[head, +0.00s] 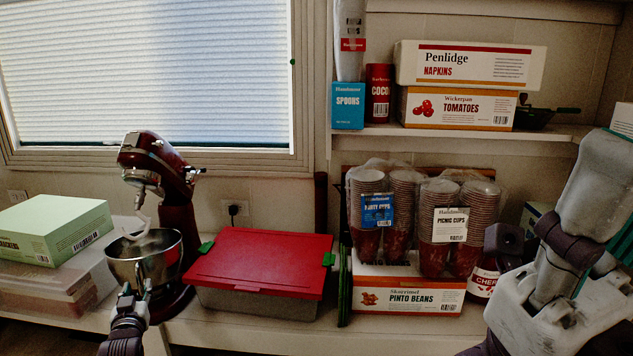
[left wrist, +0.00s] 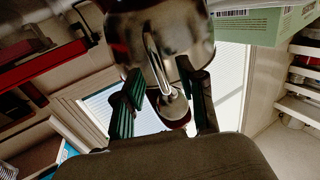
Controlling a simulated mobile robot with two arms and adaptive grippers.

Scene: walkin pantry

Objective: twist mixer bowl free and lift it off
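The stand mixer is dark red, with its head (head: 155,158) tilted up at the left of the counter. My left gripper (head: 134,294) is in front of the bowl. In the left wrist view its two fingers (left wrist: 160,78) stand apart on either side of the handle, with gaps visible.
A red-lidded bin (head: 262,262) stands close to the mixer's right. A green crackers box (head: 55,228) lies on a clear bin (head: 62,282) at the left. Packed cups (head: 375,210) on a pinto beans box (head: 405,298) stand farther right, under a shelf (head: 560,131).

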